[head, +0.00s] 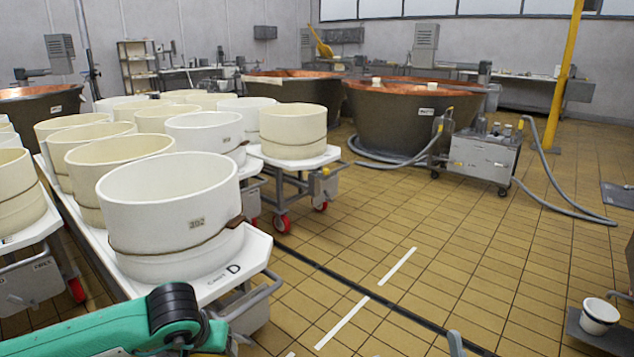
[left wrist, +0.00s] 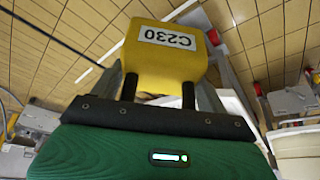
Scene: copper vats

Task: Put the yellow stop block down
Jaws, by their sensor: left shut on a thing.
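The yellow stop block (left wrist: 165,62), with a white label reading C230, shows in the left wrist view. My left gripper (left wrist: 158,90) is shut on it, with one dark finger at each side of its near end. Tiled floor and grey metal bars show behind the block; I cannot tell whether it touches anything. In the head view only my green left arm shows at the bottom left, and the block is not visible there. My right gripper is in neither view.
A white cart top (head: 254,251) marked D bears a large white mould (head: 170,215), close to my left arm. More carts with moulds stand behind it. Copper vats (head: 415,118) and a steel pump cart (head: 484,157) stand farther back. The tiled floor (head: 450,250) at centre right is mostly clear.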

